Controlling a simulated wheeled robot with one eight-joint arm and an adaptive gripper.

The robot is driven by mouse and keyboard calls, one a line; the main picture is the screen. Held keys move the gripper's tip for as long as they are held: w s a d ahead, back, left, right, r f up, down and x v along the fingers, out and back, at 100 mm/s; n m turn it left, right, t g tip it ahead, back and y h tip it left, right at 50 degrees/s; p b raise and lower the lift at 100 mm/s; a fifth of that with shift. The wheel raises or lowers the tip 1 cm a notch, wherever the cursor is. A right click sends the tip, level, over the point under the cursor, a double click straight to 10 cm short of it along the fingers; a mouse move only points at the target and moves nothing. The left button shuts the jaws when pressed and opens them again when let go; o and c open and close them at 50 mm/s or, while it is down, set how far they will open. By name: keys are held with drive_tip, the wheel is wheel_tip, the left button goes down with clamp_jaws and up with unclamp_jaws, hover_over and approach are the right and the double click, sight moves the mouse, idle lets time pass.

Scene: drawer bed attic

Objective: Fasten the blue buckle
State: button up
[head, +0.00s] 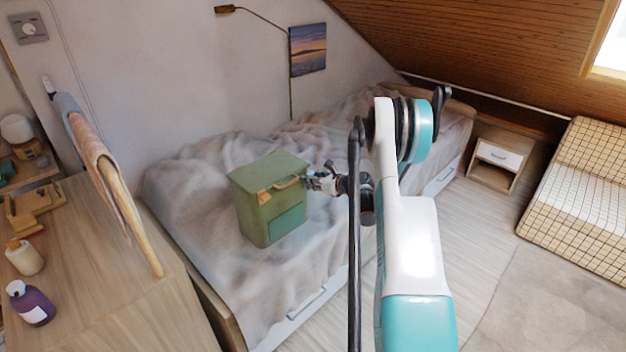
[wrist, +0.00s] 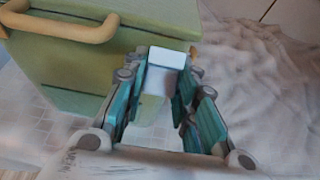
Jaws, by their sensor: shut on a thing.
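A green box (head: 262,215) with a lid and a tan handle (head: 287,183) stands on the bed; the handle also shows in the wrist view (wrist: 62,27). An orange clasp (head: 264,197) sits on its front near the top edge. My gripper (head: 312,183) is at the box's right side, just below the lid. In the wrist view its teal fingers (wrist: 160,85) are shut on a pale white-grey block (wrist: 167,58) against the box's side. I cannot tell whether this block is the blue buckle. No clearly blue buckle shows. A tan piece (wrist: 195,51) shows beside the right fingertip.
Rumpled bedding (head: 195,190) surrounds the box. A wooden dresser (head: 110,285) with bottles stands at the left, with a rail and cloth (head: 95,150) above it. A nightstand (head: 497,160) and a checked sofa (head: 580,190) are at the right. The floor between is clear.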

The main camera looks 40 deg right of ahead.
idle(0.3)
drive_tip(key=o, duration=1.1)
drive_tip(key=v, duration=1.2)
drive_tip(key=shift+r, duration=0.1)
